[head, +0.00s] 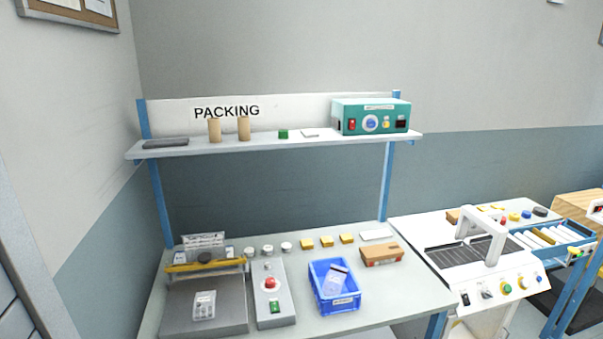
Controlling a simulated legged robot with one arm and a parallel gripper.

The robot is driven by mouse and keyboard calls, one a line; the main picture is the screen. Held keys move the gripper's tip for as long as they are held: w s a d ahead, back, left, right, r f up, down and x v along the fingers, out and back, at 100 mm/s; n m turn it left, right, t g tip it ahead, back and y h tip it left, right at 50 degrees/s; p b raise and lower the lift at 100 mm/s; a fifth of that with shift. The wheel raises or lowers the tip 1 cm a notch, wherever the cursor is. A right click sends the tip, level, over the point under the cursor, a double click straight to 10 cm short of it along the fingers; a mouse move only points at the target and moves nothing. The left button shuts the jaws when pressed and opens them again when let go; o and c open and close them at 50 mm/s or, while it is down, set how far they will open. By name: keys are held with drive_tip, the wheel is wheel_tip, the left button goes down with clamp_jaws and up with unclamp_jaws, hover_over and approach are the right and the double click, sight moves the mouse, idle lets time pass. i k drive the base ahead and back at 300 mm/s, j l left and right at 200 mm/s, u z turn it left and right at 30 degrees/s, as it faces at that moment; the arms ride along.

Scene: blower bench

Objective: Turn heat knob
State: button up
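A teal control box (370,117) stands on the right end of the shelf. Its front has a red rocker switch (351,125), a round blue and white dial (370,123), a small yellowish knob (386,123) and a black panel (401,122). A white machine (487,279) at the right also has round controls on its front, including a green and yellow knob (506,287). No label readable here tells which is the heat knob, and the knob settings are too small to tell. My gripper is not in view.
The shelf (290,144) holds two brown cylinders, a dark flat item and a green block. The bench (405,293) below carries a grey control box with a red button (270,283), a blue bin (333,299), a brown box (381,255) and several small items.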

sight(270, 284)
drive_tip(key=i+j+u, duration=0.65)
drive_tip(key=i+u, duration=0.3)
drive_tip(key=k, duration=0.05)
